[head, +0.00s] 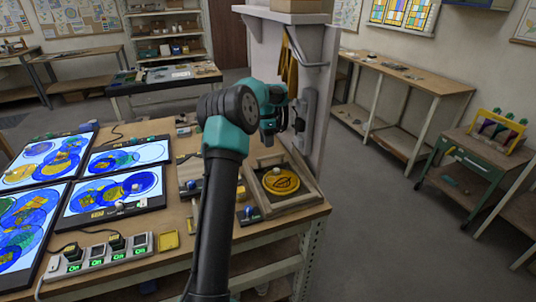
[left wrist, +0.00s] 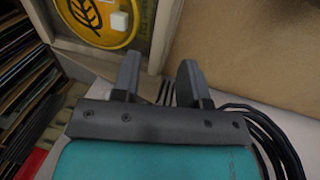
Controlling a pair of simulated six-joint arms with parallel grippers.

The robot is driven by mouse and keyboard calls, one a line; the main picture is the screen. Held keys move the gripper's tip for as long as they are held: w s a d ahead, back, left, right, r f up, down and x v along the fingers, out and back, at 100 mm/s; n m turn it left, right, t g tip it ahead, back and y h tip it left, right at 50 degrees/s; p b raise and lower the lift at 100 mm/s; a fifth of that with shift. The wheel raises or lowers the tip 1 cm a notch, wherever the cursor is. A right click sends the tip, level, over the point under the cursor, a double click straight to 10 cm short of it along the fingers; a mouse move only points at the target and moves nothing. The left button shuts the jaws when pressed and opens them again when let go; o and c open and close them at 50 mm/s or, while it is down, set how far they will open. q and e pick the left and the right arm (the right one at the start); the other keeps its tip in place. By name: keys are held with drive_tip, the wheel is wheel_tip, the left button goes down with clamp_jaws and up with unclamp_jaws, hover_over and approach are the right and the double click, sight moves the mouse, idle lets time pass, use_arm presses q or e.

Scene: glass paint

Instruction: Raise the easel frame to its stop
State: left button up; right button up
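The easel frame (head: 283,185) is a pale wooden frame holding a round yellow disc (head: 281,181) with a dark leaf outline. It lies low at the right end of the workbench, at the foot of a grey upright panel. In the left wrist view the yellow disc (left wrist: 103,18) and a wooden edge of the frame (left wrist: 160,35) show at the top. My left gripper (left wrist: 158,72) has its two dark fingers apart, with nothing visibly held. The fingertips appear near the frame's edge; I cannot tell whether they touch it. My right gripper is not in view.
The grey upright panel (head: 322,105) carries a hook rail and stands behind the frame. Lit panels with blue glass circles (head: 115,195) cover the bench's left. A power strip (head: 97,254) lies at the front. Dark cables (left wrist: 272,135) show beside the gripper.

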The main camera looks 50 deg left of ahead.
use_arm(q)
drive_tip(key=f, duration=0.4)
drive_tip(key=d+f, duration=0.1)
drive_tip(key=shift+s+f, duration=0.2)
drive_tip(key=shift+f, duration=0.2)
clamp_jaws()
